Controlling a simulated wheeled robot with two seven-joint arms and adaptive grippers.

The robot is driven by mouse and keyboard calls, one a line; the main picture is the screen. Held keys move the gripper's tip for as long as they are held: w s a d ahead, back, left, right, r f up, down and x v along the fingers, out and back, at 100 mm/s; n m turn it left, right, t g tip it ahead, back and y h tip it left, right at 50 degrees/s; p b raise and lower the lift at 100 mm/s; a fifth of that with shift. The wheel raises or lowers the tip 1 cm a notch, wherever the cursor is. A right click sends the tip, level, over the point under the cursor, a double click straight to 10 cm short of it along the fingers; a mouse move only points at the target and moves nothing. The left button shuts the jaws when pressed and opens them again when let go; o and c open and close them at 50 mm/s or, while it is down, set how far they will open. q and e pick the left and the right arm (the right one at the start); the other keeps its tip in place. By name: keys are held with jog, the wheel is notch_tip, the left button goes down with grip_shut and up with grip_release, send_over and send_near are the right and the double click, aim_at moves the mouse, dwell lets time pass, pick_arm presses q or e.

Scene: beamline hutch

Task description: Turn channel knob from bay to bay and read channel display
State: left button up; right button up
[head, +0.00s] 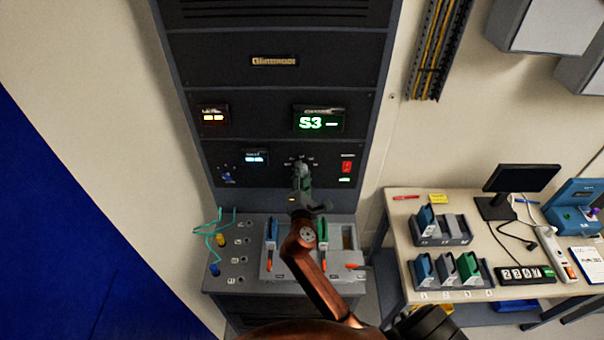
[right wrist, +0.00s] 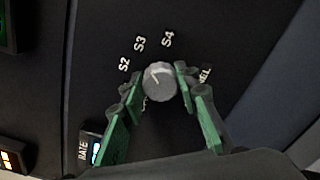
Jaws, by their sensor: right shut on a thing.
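The channel knob (right wrist: 160,82) is a grey round knob on the black rack panel, with labels S2, S3 and S4 around it in the right wrist view. A pale mark on its face points to the upper left, roughly toward S3. My right gripper (right wrist: 158,86) is shut on the knob, one green-padded finger on each side. In the head view my right gripper (head: 301,172) covers the knob. The channel display (head: 318,121) above it shows "S3 –" in pale green characters. My left gripper is not in view.
A red switch (head: 346,167) sits right of the knob, and small lit displays (head: 213,117) sit to the left. Below, a ledge holds blue and green modules in bays (head: 265,268) and teal cables (head: 212,235). A side table (head: 395,205) with a monitor (head: 520,178) stands at right.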

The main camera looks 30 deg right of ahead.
jog(key=shift+d+r, duration=0.1)
jog(key=o, duration=1)
jog(key=shift+s, duration=0.1)
jog(key=shift+o, duration=0.8)
jog(key=v, duration=1.2)
